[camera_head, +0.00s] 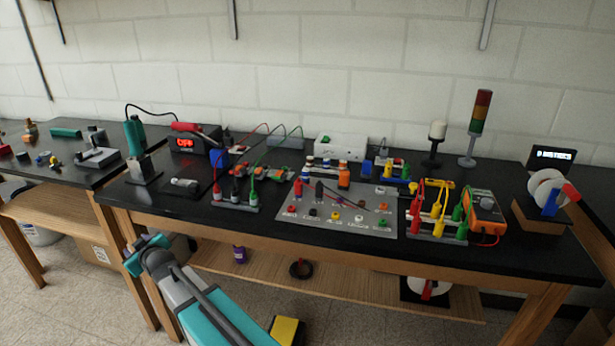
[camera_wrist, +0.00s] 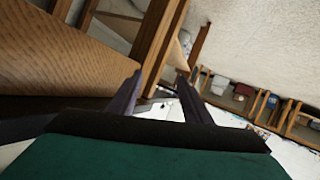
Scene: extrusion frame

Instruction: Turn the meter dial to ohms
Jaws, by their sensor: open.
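An orange meter (camera_head: 485,219) stands near the right end of the long black bench in the head view. A grey round part (camera_head: 487,198), which looks like its dial, shows on its face; its setting is too small to read. My gripper (camera_wrist: 158,96) is open and empty in the wrist view, its two dark fingers apart. In the head view my teal and grey arm is in front of the bench, at lower left, well away from the meter. The gripper's fingers cannot be made out there. The meter is not visible in the wrist view.
A grey panel (camera_head: 340,210) with coloured jacks lies mid-bench. A signal tower (camera_head: 477,127) stands behind. A wooden shelf (camera_head: 330,285) runs below.

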